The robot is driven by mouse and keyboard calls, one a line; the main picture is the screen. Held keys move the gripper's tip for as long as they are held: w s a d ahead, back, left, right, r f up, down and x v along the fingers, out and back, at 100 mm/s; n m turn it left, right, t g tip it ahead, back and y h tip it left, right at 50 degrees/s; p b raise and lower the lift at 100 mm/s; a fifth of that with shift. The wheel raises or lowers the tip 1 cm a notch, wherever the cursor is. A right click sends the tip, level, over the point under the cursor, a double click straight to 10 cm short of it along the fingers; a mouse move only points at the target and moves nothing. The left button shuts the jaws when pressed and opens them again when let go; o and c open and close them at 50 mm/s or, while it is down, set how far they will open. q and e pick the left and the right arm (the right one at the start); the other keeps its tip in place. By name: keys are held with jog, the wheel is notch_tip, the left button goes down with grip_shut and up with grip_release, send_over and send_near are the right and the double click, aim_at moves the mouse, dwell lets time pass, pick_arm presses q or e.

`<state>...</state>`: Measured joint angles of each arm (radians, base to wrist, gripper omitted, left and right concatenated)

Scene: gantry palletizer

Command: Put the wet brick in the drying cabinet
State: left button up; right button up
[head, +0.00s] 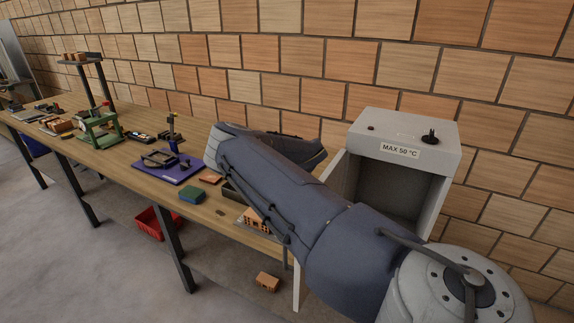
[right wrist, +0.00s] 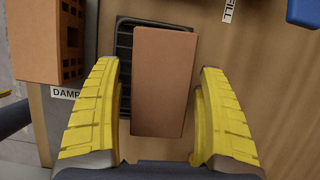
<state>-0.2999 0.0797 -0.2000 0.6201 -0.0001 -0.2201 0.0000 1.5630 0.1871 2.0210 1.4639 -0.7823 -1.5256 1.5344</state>
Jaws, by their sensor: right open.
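The grey drying cabinet (head: 390,127) stands at the right in the head view, labelled MAX 50 °C. Its front is open and its door (head: 306,262) stands out at the left; the visible inside looks empty. In the right wrist view a plain reddish-brown brick (right wrist: 163,85) lies over a black ribbed tray (right wrist: 124,62). My right gripper (right wrist: 158,72) is open, one yellow finger on each side of this brick, with visible gaps. A label reading DAMP, partly covered, is left of the tray. I cannot tell if this brick is wet. My left gripper is not in view.
A perforated brick (right wrist: 52,40) stands left of the tray. A blue object (right wrist: 303,12) is at the upper right. In the head view a purple mat (head: 178,172), a green block (head: 192,194) and a green press (head: 98,130) are on the bench. My right arm hides part of the bench.

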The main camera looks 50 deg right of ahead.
dwell(0.3)
jog(key=c, duration=1.6)
